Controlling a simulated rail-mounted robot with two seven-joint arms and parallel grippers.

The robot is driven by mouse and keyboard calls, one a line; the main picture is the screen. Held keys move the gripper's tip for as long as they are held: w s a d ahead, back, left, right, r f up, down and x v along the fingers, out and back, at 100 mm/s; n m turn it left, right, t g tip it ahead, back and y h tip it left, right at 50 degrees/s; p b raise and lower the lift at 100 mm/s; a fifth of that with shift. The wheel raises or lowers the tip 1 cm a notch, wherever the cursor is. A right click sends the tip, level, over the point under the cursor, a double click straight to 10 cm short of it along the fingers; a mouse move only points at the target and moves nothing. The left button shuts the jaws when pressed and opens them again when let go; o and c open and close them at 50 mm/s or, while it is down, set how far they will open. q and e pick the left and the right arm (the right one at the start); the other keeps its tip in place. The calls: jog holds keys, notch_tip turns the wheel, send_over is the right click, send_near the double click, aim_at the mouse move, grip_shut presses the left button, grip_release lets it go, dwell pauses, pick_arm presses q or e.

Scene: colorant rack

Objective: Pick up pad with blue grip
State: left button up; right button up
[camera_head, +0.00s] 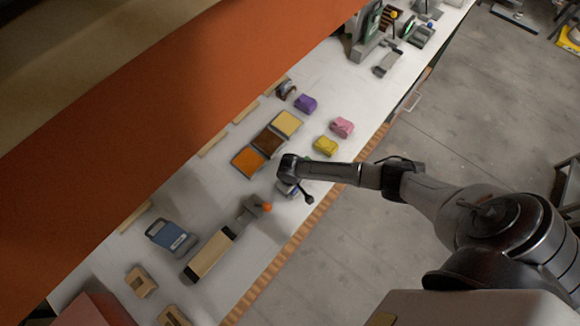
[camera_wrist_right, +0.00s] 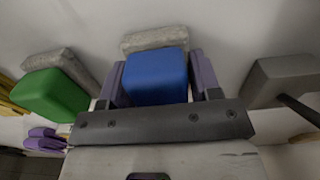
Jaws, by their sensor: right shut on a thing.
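The pad with the blue grip (camera_wrist_right: 157,78) is in the middle of the right wrist view, with its pale grey pad (camera_wrist_right: 155,39) showing beyond the blue block. My right gripper (camera_wrist_right: 158,85) has one finger on each side of the blue grip and is shut on it. In the head view my right gripper (camera_head: 288,189) points down over the white bench and largely hides this pad. I cannot tell whether the pad touches the bench. My left gripper is not in view.
A green-grip pad (camera_wrist_right: 52,95) is close left in the wrist view; a grey block (camera_wrist_right: 282,80) is close right. On the bench (camera_head: 215,185) are yellow (camera_head: 326,146), pink (camera_head: 342,127) and purple (camera_head: 305,103) blocks, colour trays (camera_head: 249,160) and an orange knob (camera_head: 267,206).

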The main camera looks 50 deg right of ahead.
jog(key=shift+r, duration=0.5)
notch_tip(320, 180, up, 3)
jog(key=s+d+r, duration=0.5)
jog(key=s+r, duration=0.2)
jog(key=s, duration=0.3)
jog(key=shift+s, duration=0.25)
